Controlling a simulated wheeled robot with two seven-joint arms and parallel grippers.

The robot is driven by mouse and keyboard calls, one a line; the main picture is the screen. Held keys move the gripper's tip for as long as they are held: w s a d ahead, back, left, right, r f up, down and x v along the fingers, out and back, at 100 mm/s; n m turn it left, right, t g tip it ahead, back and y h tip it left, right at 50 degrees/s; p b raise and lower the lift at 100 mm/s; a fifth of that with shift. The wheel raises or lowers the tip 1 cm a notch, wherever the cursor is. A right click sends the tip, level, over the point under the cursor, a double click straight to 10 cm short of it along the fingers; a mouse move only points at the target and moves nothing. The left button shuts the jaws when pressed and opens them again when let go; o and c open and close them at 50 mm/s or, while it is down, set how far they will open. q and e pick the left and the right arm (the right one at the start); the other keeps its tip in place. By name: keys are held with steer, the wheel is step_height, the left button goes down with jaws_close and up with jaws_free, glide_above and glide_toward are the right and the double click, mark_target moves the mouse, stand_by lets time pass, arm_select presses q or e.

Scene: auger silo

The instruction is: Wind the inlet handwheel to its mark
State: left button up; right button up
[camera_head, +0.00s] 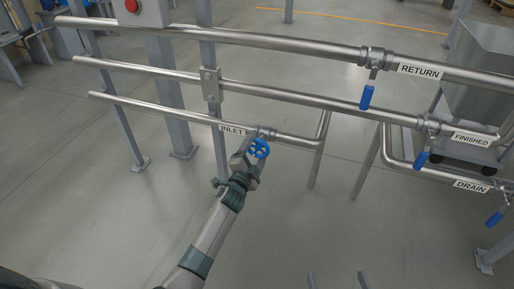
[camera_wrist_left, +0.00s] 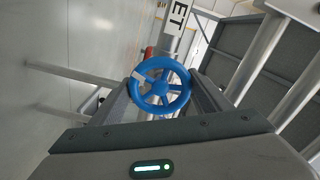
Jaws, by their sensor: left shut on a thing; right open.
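The blue spoked inlet handwheel (camera_head: 261,148) sits on the lowest pipe, by the INLET label (camera_head: 232,130). In the left wrist view the handwheel (camera_wrist_left: 178,75) faces me, between the two fingers. My left gripper (camera_head: 246,164) is shut on the handwheel, its fingers at opposite sides of the rim. A small pale patch (camera_wrist_left: 139,81) shows at the wheel's left; I cannot tell if it is the mark. A red piece (camera_wrist_left: 149,53) shows just behind the rim. My right gripper (camera_head: 337,280) is open and empty at the bottom edge, only its fingertips in view.
Three steel pipes run across on grey posts (camera_head: 208,90). Blue lever valves hang at RETURN (camera_head: 366,97), FINISHED (camera_head: 422,159) and DRAIN (camera_head: 494,219). A red button (camera_head: 132,5) is at the top. The floor in front is clear.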

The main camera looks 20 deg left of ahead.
arm_select(q)
steer(key=shift+f, duration=0.1)
stand_by(0.3)
steer(key=o, duration=1)
steer(key=shift+o, duration=0.2)
steer(key=shift+s, duration=0.15)
steer(key=s+p, duration=0.2)
steer(key=s, duration=1.5)
steer(key=shift+a, duration=0.35)
arm_select(e)
steer(key=s+d+f+g+h, duration=0.1)
steer(key=s+d+f+g, duration=0.1)
steer(key=s+f+g, duration=0.2)
step_height(320, 180, down, 2)
steer(key=shift+d+f+g, duration=0.25)
steer(key=shift+d+g, duration=0.05)
steer(key=shift+d, duration=0.05)
arm_select(q)
steer(key=shift+s, duration=0.15)
